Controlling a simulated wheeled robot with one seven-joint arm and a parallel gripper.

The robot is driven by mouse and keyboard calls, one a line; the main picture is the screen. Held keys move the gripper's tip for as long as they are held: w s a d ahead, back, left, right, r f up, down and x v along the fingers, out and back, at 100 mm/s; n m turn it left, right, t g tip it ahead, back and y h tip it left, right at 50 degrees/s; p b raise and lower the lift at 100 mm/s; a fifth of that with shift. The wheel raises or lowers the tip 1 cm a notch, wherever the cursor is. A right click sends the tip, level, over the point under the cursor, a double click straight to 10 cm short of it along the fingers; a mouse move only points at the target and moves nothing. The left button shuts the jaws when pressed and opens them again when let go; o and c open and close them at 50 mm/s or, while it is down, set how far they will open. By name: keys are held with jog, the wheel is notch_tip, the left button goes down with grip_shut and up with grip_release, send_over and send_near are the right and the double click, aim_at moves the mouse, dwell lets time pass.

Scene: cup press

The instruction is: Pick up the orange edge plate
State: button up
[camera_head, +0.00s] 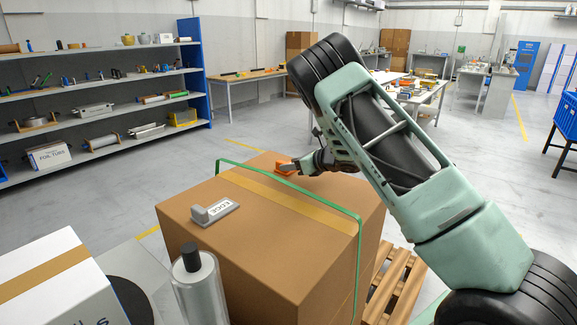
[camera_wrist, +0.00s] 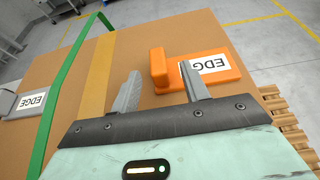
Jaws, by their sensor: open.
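The orange edge plate (camera_head: 284,168) lies on top of the big brown carton (camera_head: 255,255), near its far edge. In the wrist view the plate (camera_wrist: 222,72) has a white label, partly readable as "EDG", and a raised orange block (camera_wrist: 158,66) at its left end. My gripper (camera_head: 296,167) is open at the plate. In the wrist view its two fingers (camera_wrist: 160,76) appear on either side of the raised block, and the right finger covers part of the plate. Contact cannot be told.
A grey edge plate (camera_head: 215,211) lies on the carton's near left part. A green strap (camera_head: 308,191) and a tan tape strip (camera_head: 270,193) cross the carton's top. A wooden pallet (camera_head: 398,285) shows at right. A film roll (camera_head: 200,290) and white box (camera_head: 55,285) stand in front.

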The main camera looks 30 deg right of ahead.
aim_at(285, 162)
jog(key=shift+p+x, duration=0.3)
jog(key=shift+x, duration=1.55)
jog(key=shift+r, duration=0.1)
grip_shut()
